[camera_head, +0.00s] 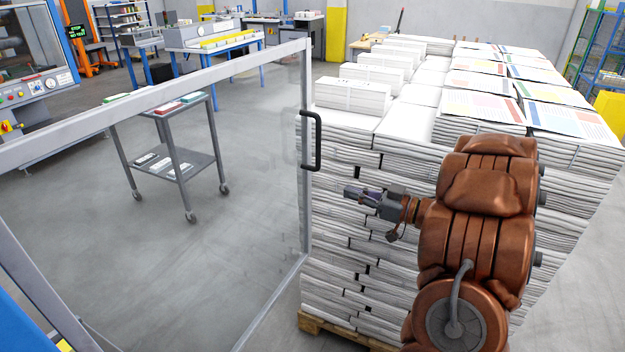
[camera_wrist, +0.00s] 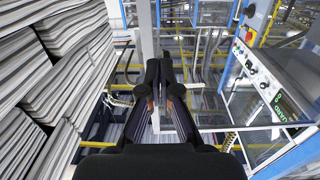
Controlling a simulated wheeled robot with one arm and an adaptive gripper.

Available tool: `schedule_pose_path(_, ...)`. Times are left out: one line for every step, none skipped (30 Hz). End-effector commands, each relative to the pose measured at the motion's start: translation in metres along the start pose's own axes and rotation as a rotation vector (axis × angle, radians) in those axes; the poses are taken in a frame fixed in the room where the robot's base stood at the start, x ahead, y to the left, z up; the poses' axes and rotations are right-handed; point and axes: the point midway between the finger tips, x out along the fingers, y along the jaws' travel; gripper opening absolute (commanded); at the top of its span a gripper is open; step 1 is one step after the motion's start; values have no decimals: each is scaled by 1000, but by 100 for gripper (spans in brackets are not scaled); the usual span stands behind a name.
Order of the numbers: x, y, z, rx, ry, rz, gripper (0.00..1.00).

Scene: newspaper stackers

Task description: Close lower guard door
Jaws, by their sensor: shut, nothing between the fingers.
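The guard door (camera_head: 305,80) is a clear panel in a grey metal frame. In the head view it stands swung open, its free edge reaching out in front of the newspaper stacks. A black handle (camera_head: 317,141) is fixed near that edge. My gripper (camera_head: 348,191) is to the right of the door's edge and a little below the handle in the picture, with no clear contact. In the wrist view the fingers of my gripper (camera_wrist: 164,88) are together and empty. A pale upright post (camera_wrist: 145,30) stands behind them; I cannot tell if it belongs to the door.
A tall pallet of newspaper stacks (camera_head: 345,225) stands close behind my arm; stacks (camera_wrist: 50,80) also fill the left of the wrist view. A wheeled grey cart (camera_head: 178,172) shows through the door. A control panel (camera_wrist: 265,85) is at right in the wrist view.

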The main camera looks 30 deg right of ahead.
Motion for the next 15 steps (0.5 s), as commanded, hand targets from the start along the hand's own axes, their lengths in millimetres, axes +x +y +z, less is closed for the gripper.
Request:
schedule_pose_path(8,-1,-2,0,2,-5,0)
schedule_pose_path(12,-1,-2,0,2,-5,0)
schedule_pose_path(17,-1,-1,1,2,-6,0)
schedule_pose_path(20,-2,-1,1,1,-6,0)
schedule_pose_path(24,-2,0,2,-1,-5,0)
schedule_pose_path(29,-1,0,2,-1,-5,0)
schedule_pose_path(32,-1,0,1,-1,-4,0)
schedule_pose_path(35,0,-1,1,-1,-3,0)
schedule_pose_path(40,-1,-1,1,0,-3,0)
schedule_pose_path(44,-1,-1,1,1,-3,0)
schedule_pose_path(47,-1,-1,2,1,-3,0)
schedule_pose_path(52,-1,-1,1,1,-4,0)
schedule_pose_path(56,-1,-1,1,1,-3,0)
schedule_pose_path(59,-1,-1,1,0,-3,0)
schedule_pose_path(64,0,-1,0,0,-3,0)
